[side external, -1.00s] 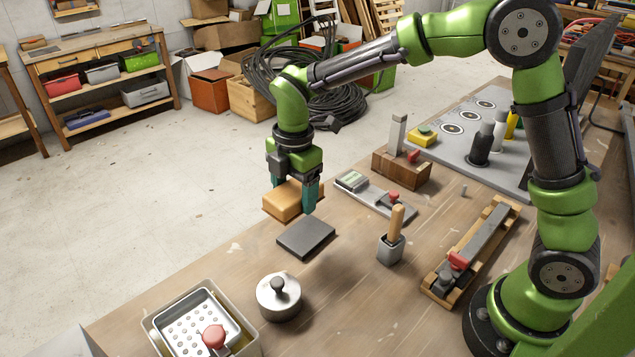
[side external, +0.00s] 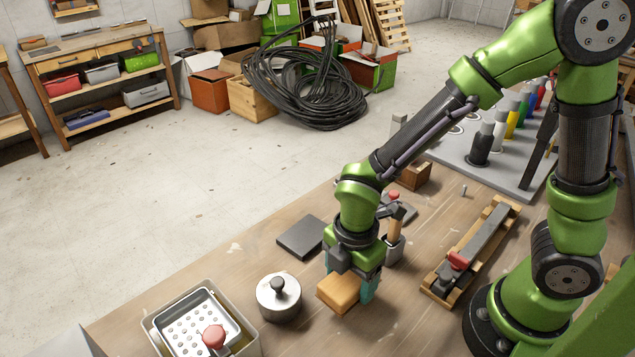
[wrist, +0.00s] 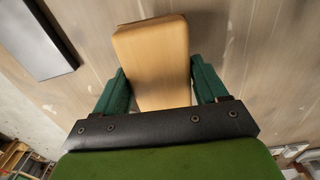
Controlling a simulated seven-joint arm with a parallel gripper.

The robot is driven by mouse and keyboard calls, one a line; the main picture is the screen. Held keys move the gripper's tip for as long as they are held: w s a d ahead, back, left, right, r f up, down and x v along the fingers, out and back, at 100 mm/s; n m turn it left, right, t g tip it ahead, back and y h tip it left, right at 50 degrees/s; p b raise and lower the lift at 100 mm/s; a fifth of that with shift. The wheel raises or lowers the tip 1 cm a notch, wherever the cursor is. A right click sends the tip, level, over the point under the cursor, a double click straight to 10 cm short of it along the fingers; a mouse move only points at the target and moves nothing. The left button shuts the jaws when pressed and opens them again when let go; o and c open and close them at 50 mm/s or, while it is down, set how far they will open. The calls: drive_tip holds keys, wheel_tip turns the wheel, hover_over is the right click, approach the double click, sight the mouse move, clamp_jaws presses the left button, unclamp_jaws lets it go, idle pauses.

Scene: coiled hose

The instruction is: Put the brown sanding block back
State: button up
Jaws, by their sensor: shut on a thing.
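The brown sanding block (side external: 339,292) is a tan-brown rounded block between the teal fingers of my gripper (side external: 347,281), low over the front part of the bench. I cannot tell whether its underside touches the wood. In the wrist view the block (wrist: 151,58) sits between both fingers of my gripper (wrist: 160,84), its far end sticking out beyond them. A flat dark grey square pad (side external: 303,237) lies on the bench to the left of my gripper, with nothing on it; its edge also shows at the upper left of the wrist view (wrist: 38,40).
A lidded metal pot (side external: 279,300) stands left of the block, and a bin with a perforated tray (side external: 195,325) is further left. A wooden-handled tool in a grey holder (side external: 394,246) is close behind my gripper. A sharpening stone rack (side external: 470,252) lies to the right.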

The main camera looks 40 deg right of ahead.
sight(349, 290)
drive_tip(key=shift+f, duration=1.95)
drive_tip(key=shift+f, duration=0.15)
drive_tip(key=o, duration=1.1)
wheel_tip(349, 290, up, 12)
drive_tip(key=shift+r, duration=0.1)
drive_tip(key=s+d+r+m+t+y, duration=0.2)
drive_tip(key=d+r+m+t, duration=0.5)
drive_tip(key=m, duration=1.5)
drive_tip(key=d+r, duration=0.4)
drive_tip(key=r, duration=0.1)
drive_tip(key=shift+s, duration=0.15)
